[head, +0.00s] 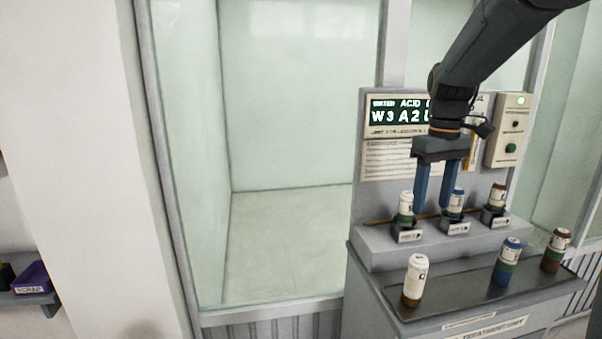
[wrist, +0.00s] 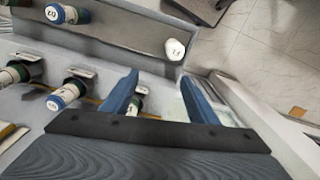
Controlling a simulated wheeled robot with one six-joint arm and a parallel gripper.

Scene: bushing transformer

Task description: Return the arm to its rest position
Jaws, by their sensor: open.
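My gripper (head: 432,205) is at the end of my dark arm (head: 490,55), pointing down in front of the panel. Its two blue fingers are apart with nothing held, as the wrist view also shows (wrist: 160,78). The right holder bottle (head: 497,197) stands clear of the fingers.
A white bottle (head: 415,280), a blue bottle (head: 508,260) and a brown bottle (head: 555,250) stand on the dark front tray (head: 455,290). Behind is a panel with a green display (head: 398,110) and a control box (head: 507,130). A glass enclosure (head: 290,130) lies to the left.

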